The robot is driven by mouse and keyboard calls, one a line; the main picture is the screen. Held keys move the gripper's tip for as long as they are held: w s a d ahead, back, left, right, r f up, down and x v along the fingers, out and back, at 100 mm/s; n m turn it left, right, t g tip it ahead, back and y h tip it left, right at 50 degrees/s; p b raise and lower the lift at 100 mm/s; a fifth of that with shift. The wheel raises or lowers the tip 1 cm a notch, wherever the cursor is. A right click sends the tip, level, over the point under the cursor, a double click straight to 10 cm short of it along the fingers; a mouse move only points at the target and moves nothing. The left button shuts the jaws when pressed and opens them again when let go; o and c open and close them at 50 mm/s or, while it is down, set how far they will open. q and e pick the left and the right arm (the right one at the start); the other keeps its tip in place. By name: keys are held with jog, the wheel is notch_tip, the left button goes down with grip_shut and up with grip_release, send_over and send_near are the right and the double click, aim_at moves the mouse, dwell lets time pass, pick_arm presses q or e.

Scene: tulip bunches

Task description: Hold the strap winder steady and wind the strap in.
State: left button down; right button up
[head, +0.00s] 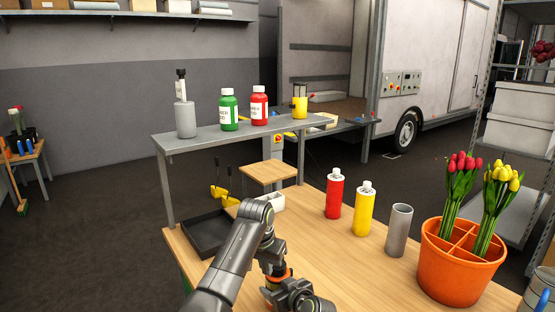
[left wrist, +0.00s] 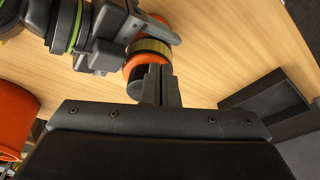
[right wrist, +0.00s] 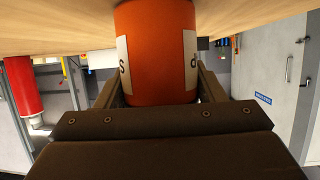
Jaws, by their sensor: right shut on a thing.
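The strap winder looks like an orange round body (left wrist: 142,62) with a yellow band in the left wrist view, beside a black rounded part. In the right wrist view an orange cylinder (right wrist: 158,50) with white label patches fills the space between my right gripper's fingers (right wrist: 155,92), which are shut on it. My left gripper (left wrist: 162,80) has its fingers close together, right against or just over the winder; contact is unclear. In the head view the winder (head: 283,274) is a small orange patch, mostly hidden by my left gripper (head: 274,264) and my right gripper (head: 296,294).
On the wooden table (head: 330,262) stand a red bottle (head: 334,196), a yellow bottle (head: 364,212), a grey cup (head: 398,230) and an orange divided pot (head: 458,270) with tulips at the right. A black tray (head: 205,236) lies at the left. A grey shelf (head: 225,139) stands behind.

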pick_arm(q)
jog(key=shift+s+a, duration=0.2)
jog(key=shift+s, duration=0.05)
notch_tip(320, 180, up, 6)
dwell(0.5)
pick_arm(e)
jog(key=o, duration=1.3)
